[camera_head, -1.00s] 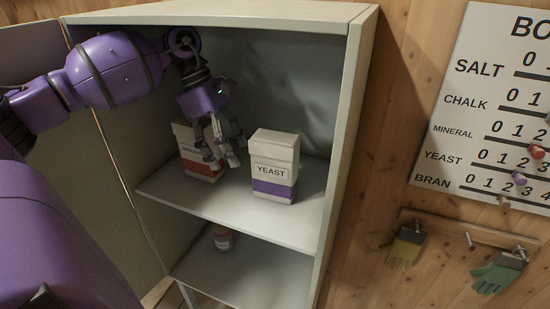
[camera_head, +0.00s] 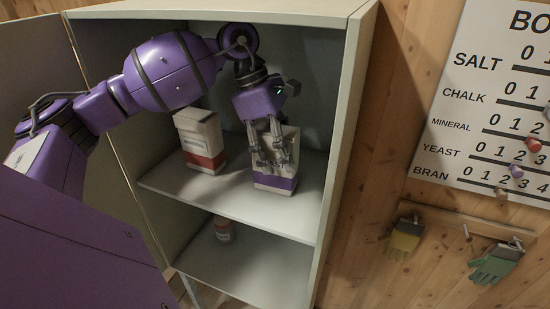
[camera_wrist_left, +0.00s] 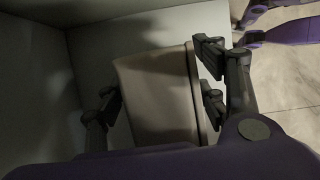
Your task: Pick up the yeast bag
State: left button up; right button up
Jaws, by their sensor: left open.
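The yeast bag (camera_head: 274,183) is a pale box-shaped pack with a purple band, standing on the upper shelf of the cabinet. My left gripper (camera_head: 271,162) is in front of it in the head view and hides its label and much of its upper part. In the left wrist view the pale top of the bag (camera_wrist_left: 158,90) lies between the spread fingers of my left gripper (camera_wrist_left: 158,97). The gripper is open, with fingers on both sides of the bag. I cannot tell whether they touch it. My right gripper is not in view.
A similar pack with a red band (camera_head: 203,143) stands left of the yeast bag on the upper shelf (camera_head: 220,195). A small jar (camera_head: 223,229) is on the lower shelf. The cabinet's right wall (camera_head: 345,150) is close on the right. Gloves (camera_head: 405,238) hang on the wooden wall.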

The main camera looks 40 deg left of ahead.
pick_arm(q)
jog(key=shift+f, duration=0.5)
jog(key=c, duration=1.5)
jog(key=shift+c, duration=0.4)
jog(key=shift+r, duration=0.15)
